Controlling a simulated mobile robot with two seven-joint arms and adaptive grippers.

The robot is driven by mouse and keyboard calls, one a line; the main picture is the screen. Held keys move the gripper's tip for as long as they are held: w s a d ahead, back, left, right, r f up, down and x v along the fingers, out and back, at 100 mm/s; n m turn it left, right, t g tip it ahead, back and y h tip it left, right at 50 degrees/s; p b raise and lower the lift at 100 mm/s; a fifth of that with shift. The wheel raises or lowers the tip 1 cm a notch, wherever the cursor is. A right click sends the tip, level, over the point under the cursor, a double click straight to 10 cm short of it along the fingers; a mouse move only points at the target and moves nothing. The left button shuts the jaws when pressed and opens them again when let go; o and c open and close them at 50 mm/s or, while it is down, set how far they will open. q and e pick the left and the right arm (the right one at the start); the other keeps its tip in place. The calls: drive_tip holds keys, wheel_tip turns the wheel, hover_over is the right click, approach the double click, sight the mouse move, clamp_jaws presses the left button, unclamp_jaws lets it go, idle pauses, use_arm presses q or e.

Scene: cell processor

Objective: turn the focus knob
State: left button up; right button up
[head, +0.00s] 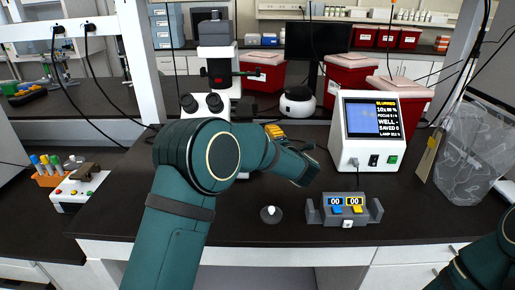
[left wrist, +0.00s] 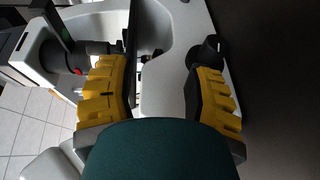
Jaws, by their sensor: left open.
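The pale microscope (head: 218,62) stands at the back, left of centre, mostly behind my left arm at its base. In the left wrist view its light body (left wrist: 172,85) fills the space between and beyond the fingers. A dark round knob (left wrist: 206,49), likely the focus knob, sticks out from the body just beyond the right-hand finger's tip. I cannot tell whether they touch. My left gripper (left wrist: 158,75) is open with nothing held between its yellow pads; in the head view only a bit of yellow (head: 274,131) shows past the arm. My right gripper is out of view.
A display unit (head: 370,130) stands right of the microscope, with a grey two-counter device (head: 345,209) and a small round piece (head: 270,214) near the front edge. A tube rack (head: 48,178) is at left, a clear bag (head: 475,155) at right.

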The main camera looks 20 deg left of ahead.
use_arm(q)
wheel_tip(320, 180, down, 8)
drive_tip(key=shift+s+b, duration=0.1)
drive_tip(key=shift+b, duration=0.8)
drive_tip(key=x, duration=0.7)
drive_tip(key=shift+w+a+b, duration=0.1)
drive_tip(key=shift+w+b, duration=0.15)
drive_tip(key=shift+b, duration=0.1)
drive_tip(key=c, duration=0.9)
drive_tip(key=shift+r, duration=0.1)
